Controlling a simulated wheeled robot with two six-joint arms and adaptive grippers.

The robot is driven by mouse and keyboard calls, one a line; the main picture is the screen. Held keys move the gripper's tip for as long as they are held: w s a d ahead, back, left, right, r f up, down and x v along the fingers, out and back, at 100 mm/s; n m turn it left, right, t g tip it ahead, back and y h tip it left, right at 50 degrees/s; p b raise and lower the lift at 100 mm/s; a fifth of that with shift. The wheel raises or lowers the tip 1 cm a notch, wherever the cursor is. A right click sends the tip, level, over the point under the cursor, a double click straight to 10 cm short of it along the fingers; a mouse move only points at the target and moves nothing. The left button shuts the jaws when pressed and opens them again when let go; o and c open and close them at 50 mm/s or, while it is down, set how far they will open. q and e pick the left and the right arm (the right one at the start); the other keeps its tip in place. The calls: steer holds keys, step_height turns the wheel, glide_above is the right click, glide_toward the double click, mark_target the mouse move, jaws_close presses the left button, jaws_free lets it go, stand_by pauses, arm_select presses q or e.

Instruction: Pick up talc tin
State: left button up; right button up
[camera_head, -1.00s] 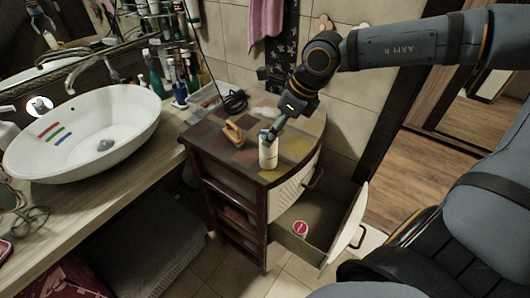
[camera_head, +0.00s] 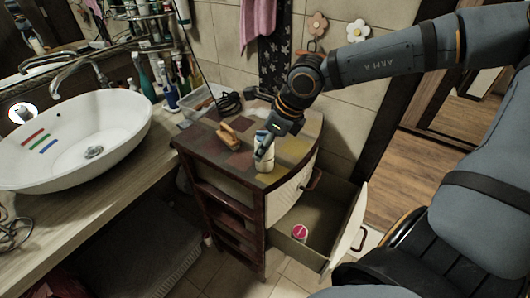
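A white cylinder with a bluish top, which I take for the talc tin (camera_head: 264,163), stands upright near the front corner of the patchwork-topped cabinet (camera_head: 240,161). My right gripper (camera_head: 264,146) reaches down from the upper right to the tin's upper part. Its dark fingers overlap the tin in the head view. They are small, and I cannot tell whether they are open, or shut on it. My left gripper is not in view.
A wooden brush (camera_head: 229,134) and a coiled black cable (camera_head: 229,103) lie on the cabinet behind the tin. The drawer (camera_head: 324,224) stands open with a pink-and-white round container (camera_head: 300,233) inside. A white basin (camera_head: 76,140) is at the left.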

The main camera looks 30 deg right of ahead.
steer(key=c, duration=0.6)
steer(key=shift+w+r, duration=0.1)
steer(key=shift+r, duration=0.45)
steer(key=s+a+r, duration=0.2)
steer(key=s+r, duration=0.2)
steer(key=s+a+r, duration=0.2)
steer(key=s+r, duration=0.2)
steer(key=s+a+r, duration=0.3)
steer(key=s+r, duration=0.1)
steer(key=shift+s+p, duration=0.15)
steer(key=shift+p, duration=0.25)
